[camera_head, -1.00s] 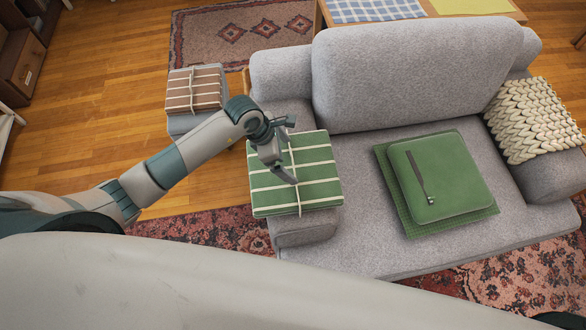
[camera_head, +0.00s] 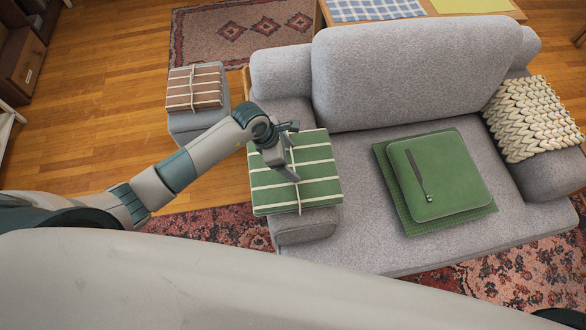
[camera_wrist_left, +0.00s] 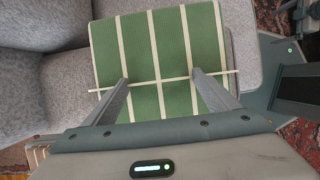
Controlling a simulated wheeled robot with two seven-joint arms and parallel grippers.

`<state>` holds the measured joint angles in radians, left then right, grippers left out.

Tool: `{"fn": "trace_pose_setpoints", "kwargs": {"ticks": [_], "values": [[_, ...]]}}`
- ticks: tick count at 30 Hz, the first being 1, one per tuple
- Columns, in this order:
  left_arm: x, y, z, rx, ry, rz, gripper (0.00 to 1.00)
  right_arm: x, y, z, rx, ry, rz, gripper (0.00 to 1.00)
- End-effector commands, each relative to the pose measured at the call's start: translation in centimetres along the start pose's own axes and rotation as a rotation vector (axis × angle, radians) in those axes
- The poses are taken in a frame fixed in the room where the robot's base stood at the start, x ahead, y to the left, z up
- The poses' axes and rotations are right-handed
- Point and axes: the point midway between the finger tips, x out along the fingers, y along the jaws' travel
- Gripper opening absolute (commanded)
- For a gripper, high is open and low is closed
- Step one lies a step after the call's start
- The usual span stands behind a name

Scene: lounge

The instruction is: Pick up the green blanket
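The green blanket (camera_head: 318,190) is folded, has white stripes and is tied with a pale string. It lies flat on the sofa's left armrest. My left gripper (camera_head: 290,172) is over it in the head view and hides part of its top. In the left wrist view, the two fingers (camera_wrist_left: 160,77) are spread apart over the blanket (camera_wrist_left: 172,38), with the string crossing between their tips. Nothing is between the fingers except the view of the blanket top; whether the tips touch it I cannot tell. My right gripper is not in view.
A brown striped bundle (camera_head: 190,88) sits on a grey stool (camera_head: 188,123) at left. Wooden floor (camera_head: 110,70) is clear beyond my arm.

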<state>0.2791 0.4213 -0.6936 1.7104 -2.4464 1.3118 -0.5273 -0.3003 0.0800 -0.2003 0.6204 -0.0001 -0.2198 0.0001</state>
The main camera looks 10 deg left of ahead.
Motion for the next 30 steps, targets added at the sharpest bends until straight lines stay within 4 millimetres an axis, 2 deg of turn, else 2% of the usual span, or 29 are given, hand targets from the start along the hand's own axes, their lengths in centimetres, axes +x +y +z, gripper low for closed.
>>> {"fn": "trace_pose_setpoints", "kwargs": {"ticks": [1, 3, 4, 17, 25, 30], "values": [[0.0, 0.0, 0.0, 0.0, 0.0, 0.0, 0.38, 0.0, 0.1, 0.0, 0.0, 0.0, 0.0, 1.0], [0.0, 0.0, 0.0, 0.0, 0.0, 0.0, 0.21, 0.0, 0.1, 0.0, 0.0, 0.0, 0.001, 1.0], [-0.1, 0.1, 0.1, 0.001, -0.002, 0.001, 0.2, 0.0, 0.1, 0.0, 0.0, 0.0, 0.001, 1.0], [-0.7, 0.1, 0.4, 0.003, -0.003, 0.002, 0.2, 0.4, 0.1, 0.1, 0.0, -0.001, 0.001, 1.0], [-3.6, 0.2, 1.6, 0.005, -0.004, 0.005, 0.2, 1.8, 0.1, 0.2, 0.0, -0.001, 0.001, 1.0], [-4.9, -2.5, 2.4, 0.006, -0.004, 0.001, 0.2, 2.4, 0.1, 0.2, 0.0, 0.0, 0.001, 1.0]]}}
